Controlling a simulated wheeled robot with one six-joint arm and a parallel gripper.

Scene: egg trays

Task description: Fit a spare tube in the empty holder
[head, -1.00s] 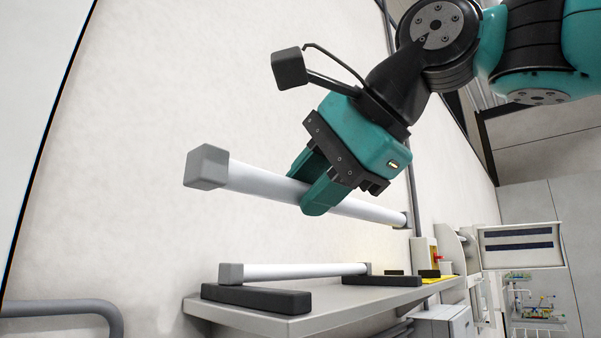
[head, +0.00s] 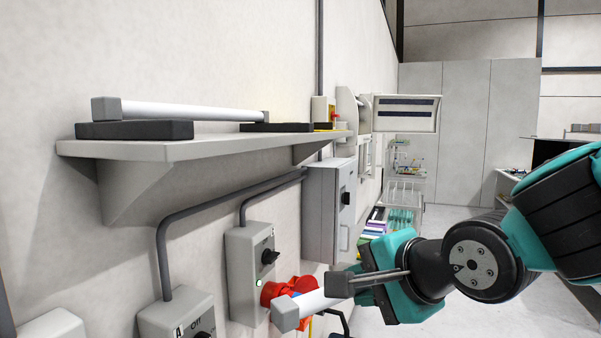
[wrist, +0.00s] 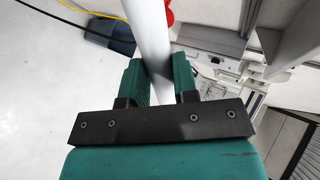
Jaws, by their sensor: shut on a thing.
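A white tube with grey end caps is held in my gripper (wrist: 158,78). In the wrist view the held tube (wrist: 149,35) passes between the two teal fingers, which are shut on it. In the head view the held tube (head: 313,301) is at the lower middle, below shelf height, with its grey cap (head: 286,314) toward me; its far part is hidden by my gripper. A second white tube (head: 190,111) lies on the wall shelf (head: 215,147) above black blocks (head: 134,130). I see no empty holder.
Switch boxes (head: 248,270) and a grey cabinet (head: 322,195) are on the wall under the shelf. Red connectors (head: 283,288) are close behind the held tube in the picture. A cart with trays (head: 395,218) stands farther back. Open floor (head: 450,215) lies to the right.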

